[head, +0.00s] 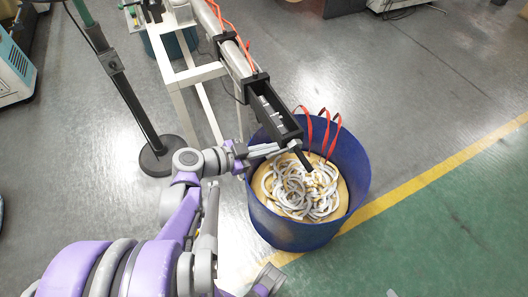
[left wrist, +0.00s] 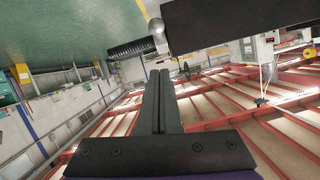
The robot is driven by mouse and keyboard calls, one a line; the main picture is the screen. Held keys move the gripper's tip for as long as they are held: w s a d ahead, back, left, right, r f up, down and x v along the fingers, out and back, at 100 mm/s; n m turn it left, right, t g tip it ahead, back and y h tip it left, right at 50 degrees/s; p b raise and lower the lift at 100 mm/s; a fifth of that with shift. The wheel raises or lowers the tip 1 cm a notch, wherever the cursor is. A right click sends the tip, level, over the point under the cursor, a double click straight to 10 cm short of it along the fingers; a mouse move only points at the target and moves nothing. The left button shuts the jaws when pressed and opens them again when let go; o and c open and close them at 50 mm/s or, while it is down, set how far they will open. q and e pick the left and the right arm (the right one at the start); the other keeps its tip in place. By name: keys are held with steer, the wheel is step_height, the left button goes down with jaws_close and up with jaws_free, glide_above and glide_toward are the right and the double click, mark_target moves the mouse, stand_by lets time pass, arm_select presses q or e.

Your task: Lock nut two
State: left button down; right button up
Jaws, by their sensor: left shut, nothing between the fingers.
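My left gripper (head: 284,148) reaches in from the left to the black end part (head: 272,112) of the long machine arm, beside its lower end. In the left wrist view its two dark fingers (left wrist: 160,75) are shut together with nothing between them. Just beyond the fingertips, a dark threaded rod (left wrist: 132,48) and a rounded silver piece (left wrist: 157,28) sit beside a black block (left wrist: 240,25). The silver piece may be a nut; I cannot tell which one, nor whether the fingers touch it. My right gripper is not in view.
A blue bin (head: 295,233) below the machine end holds tangled pale tape rings (head: 305,190). Red curved strips (head: 325,130) rise at its back rim. A dark pole on a round base (head: 168,157) stands left, near a white frame (head: 207,73).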

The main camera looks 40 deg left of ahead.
arm_select(q)
steer(key=v, duration=1)
steer(key=shift+f, duration=0.3)
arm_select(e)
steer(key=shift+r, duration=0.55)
arm_select(q)
steer(key=shift+d, duration=0.1)
